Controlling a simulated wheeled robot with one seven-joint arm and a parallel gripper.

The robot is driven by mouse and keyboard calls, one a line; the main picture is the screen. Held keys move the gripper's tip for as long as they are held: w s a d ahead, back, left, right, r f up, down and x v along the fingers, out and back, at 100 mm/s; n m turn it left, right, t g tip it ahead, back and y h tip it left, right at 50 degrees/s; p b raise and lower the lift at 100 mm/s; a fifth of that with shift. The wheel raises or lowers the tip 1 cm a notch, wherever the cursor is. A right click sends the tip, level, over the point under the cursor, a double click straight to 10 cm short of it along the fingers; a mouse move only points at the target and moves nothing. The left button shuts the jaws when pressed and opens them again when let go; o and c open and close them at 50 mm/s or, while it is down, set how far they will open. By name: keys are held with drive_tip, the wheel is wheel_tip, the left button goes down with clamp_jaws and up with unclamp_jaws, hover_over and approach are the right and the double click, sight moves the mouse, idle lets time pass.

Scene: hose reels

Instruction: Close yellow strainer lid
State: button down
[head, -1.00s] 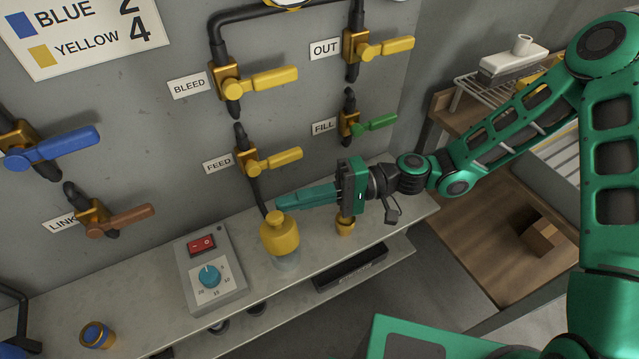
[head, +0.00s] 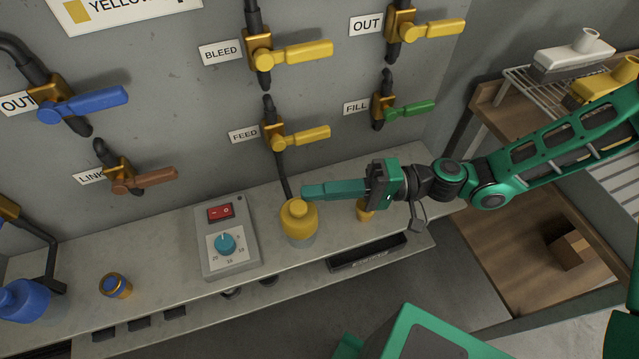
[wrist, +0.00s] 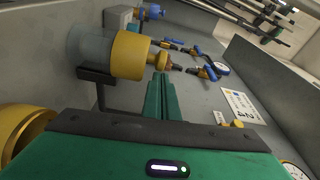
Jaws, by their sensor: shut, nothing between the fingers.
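The yellow strainer (head: 299,221) stands on the grey shelf, its yellow lid with a round knob sitting upright over a greyish body. In the wrist view the yellow lid (wrist: 131,56) shows large at upper left, over its grey-blue body. I cannot tell whether the lid is fully seated. My gripper (head: 306,191) is shut and empty, its fingers level and pointing left, with the tips just behind and beside the lid's knob. In the wrist view the fingers (wrist: 161,80) are together beside the lid; I cannot tell whether they touch it.
A control box (head: 226,237) with a red switch and blue dial stands left of the strainer. A brass fitting (head: 365,211) is under my gripper. The feed valve (head: 280,137) and its yellow handle are above. A blue strainer (head: 22,301) stands far left.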

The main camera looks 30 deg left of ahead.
drive_tip(key=v, duration=0.7)
drive_tip(key=shift+w+d, duration=0.2)
drive_tip(key=shift+w, duration=0.05)
